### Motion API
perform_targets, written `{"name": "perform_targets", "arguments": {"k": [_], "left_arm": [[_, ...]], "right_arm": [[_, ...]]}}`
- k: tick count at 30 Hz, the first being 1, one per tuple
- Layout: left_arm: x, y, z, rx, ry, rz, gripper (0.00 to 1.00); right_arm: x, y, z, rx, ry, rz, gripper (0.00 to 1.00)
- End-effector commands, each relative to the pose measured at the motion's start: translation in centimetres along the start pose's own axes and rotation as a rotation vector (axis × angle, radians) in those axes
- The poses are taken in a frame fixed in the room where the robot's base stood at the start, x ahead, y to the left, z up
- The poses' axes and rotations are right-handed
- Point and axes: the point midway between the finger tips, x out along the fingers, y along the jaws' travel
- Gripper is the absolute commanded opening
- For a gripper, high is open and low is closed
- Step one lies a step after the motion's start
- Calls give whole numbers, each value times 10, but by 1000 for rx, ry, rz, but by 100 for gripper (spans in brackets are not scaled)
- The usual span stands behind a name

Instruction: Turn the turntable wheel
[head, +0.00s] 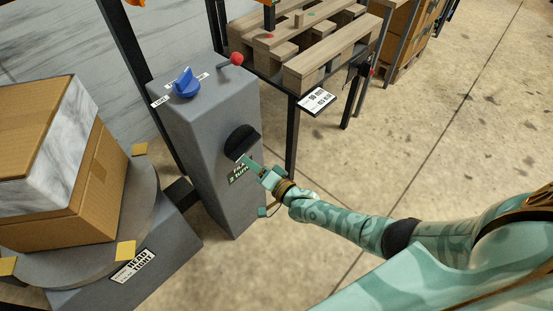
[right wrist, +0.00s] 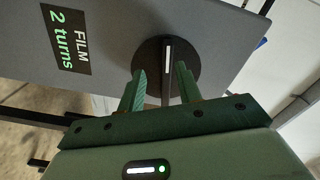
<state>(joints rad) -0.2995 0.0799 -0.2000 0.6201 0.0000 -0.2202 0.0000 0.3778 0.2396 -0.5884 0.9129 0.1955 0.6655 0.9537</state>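A grey control post (head: 205,145) carries a black round dial (head: 243,141) on its front face. In the right wrist view the dial (right wrist: 150,58) has a raised bar with a white stripe. A label (right wrist: 63,38) beside it reads "FILM 2 turns". My right gripper (head: 256,167) is in front of the dial. In the right wrist view its two green fingers (right wrist: 160,72) are apart, one on each side of the bar, with gaps visible. The round grey turntable (head: 145,205) stands at the left, bearing a cardboard box (head: 105,165) partly wrapped in film. My left gripper is not in view.
A blue knob (head: 185,84) and a red-tipped lever (head: 236,59) sit on top of the post. A rack with wooden pallets (head: 330,55) stands behind it to the right. Concrete floor (head: 440,130) is open at the right.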

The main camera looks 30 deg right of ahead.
Motion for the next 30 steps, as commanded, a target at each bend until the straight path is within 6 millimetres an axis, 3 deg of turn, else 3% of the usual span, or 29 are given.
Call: {"name": "perform_targets", "arguments": {"k": [9, 15, 19, 30], "left_arm": [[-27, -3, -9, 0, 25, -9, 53], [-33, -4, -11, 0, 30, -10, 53], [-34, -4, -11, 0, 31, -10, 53], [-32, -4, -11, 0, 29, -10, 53]], "right_arm": [[-87, -3, -3, -2, 0, 1, 35], [-122, -1, -2, -1, 2, 1, 35], [-131, 0, -1, -2, 1, 1, 35], [-135, 3, 1, -1, -1, 5, 35]]}}
